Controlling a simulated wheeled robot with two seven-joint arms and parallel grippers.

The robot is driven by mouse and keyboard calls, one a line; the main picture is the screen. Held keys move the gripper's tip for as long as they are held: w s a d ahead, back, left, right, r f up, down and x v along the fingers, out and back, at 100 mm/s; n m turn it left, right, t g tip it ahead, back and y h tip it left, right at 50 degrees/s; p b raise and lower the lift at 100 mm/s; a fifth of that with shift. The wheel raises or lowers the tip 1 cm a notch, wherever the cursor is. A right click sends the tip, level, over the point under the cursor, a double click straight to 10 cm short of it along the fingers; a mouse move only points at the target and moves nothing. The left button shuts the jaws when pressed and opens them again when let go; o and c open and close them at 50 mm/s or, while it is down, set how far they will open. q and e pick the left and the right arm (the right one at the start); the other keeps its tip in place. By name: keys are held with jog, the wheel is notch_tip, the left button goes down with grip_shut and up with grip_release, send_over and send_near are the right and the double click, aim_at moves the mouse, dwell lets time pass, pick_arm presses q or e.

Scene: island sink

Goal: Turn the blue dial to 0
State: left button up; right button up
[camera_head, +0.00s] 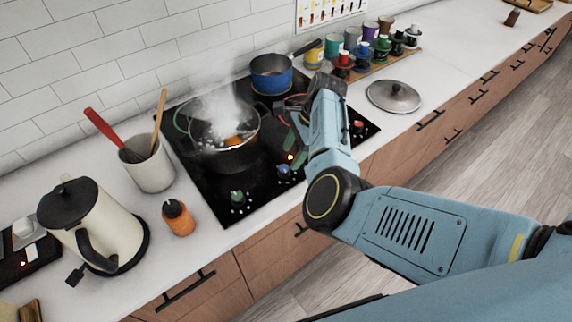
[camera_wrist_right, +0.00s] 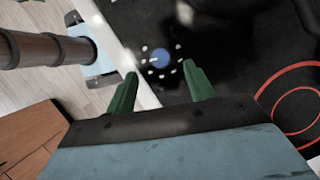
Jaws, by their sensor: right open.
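The blue dial (camera_head: 283,171) sits at the front edge of the black cooktop (camera_head: 215,178), ringed by white marks. It also shows in the right wrist view (camera_wrist_right: 161,57), just beyond the fingertips. My right gripper (camera_head: 296,137) is over the cooktop, close to the dial, partly hidden by its own arm in the head view. In the right wrist view its green fingers (camera_wrist_right: 159,82) are spread apart with nothing between them. The dial appears between and ahead of the fingers, apart from them. I cannot read the dial's setting. My left gripper is not in view.
A steaming pot (camera_head: 224,148) and a blue saucepan (camera_head: 272,76) stand on the cooktop. A green dial (camera_head: 237,197) and a red dial (camera_head: 358,126) are along its front. A pan lid (camera_head: 394,96) lies right; a kettle (camera_head: 95,230) and orange timer (camera_head: 178,217) stand left.

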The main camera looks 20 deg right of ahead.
aim_at(284, 168)
jog(key=x, duration=0.5)
jog(key=shift+f+b, duration=0.25)
jog(key=shift+b, duration=0.1)
jog(key=c, duration=1)
jog(key=shift+o, duration=0.2)
